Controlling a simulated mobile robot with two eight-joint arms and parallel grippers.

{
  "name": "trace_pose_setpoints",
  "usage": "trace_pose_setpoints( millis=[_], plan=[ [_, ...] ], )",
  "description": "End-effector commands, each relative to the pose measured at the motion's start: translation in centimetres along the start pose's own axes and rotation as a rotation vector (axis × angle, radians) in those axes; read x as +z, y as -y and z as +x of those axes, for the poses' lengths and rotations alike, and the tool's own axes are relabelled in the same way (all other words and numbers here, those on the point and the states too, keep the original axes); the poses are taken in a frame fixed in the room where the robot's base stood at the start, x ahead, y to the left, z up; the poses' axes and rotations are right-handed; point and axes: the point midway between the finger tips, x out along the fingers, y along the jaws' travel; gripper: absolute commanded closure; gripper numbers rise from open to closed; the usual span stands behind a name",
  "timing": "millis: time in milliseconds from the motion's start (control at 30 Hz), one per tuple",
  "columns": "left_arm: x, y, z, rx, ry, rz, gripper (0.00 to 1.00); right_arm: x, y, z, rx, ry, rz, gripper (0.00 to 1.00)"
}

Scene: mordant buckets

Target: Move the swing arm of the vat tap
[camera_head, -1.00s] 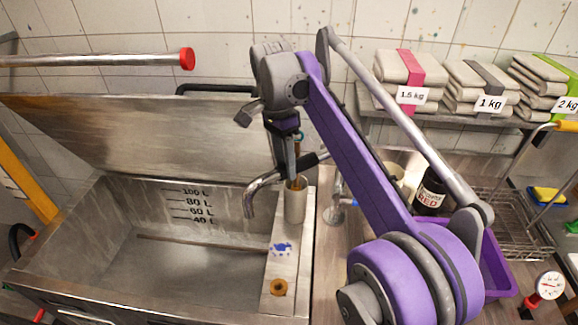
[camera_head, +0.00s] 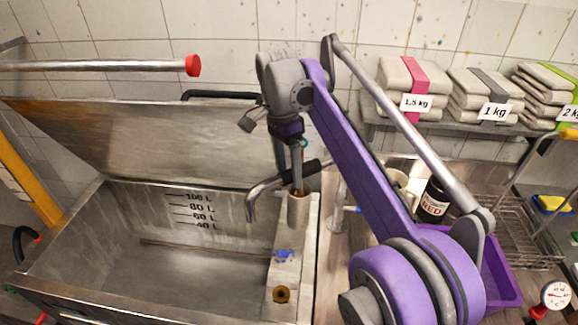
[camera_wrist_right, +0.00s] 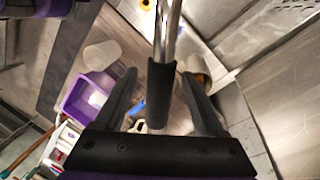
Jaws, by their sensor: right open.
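The vat tap's swing arm (camera_head: 264,189) is a curved metal spout with a black grip sleeve (camera_head: 311,170) on its right part. The spout's end hangs down over the vat's right side. My right gripper (camera_head: 289,164) points down at the swing arm, above a beige cup-like post on the vat's ledge. In the right wrist view, the black sleeve (camera_wrist_right: 160,90) and its metal pipe lie between the two open fingers (camera_wrist_right: 159,76), with gaps on both sides. Contact cannot be seen there. My left gripper is not in view.
The steel vat (camera_head: 85,232) with litre marks fills the left; its lid (camera_head: 150,140) leans open behind. A metal bar with a red end (camera_head: 193,65) crosses upper left. A purple tub (camera_head: 503,285), a dark bottle (camera_head: 432,200) and a wire rack stand to the right.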

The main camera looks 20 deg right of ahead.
Motion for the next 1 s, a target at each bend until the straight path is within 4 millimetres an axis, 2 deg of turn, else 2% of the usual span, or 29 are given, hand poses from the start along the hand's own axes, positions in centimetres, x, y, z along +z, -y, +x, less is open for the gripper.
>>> trace_pose_setpoints(
  millis=[167, 500, 600, 800, 1000],
  plan=[
    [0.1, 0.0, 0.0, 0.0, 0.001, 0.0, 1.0, 0.0, -0.2, -1.1, 0.0, 0.0, 0.0, 0.28],
    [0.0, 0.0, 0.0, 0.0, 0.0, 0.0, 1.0, 0.0, -1.4, -7.1, 0.0, 0.0, 0.0, 0.28],
    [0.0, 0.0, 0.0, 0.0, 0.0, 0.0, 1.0, -0.1, -1.6, -8.3, 0.0, 0.0, 0.0, 0.28],
    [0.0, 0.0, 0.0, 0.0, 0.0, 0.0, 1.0, 0.0, -1.9, -9.6, 0.0, 0.0, 0.0, 0.28],
    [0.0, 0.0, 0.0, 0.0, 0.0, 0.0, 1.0, 0.0, -2.0, -9.8, 0.0, 0.0, 0.0, 0.28]
  ],
)
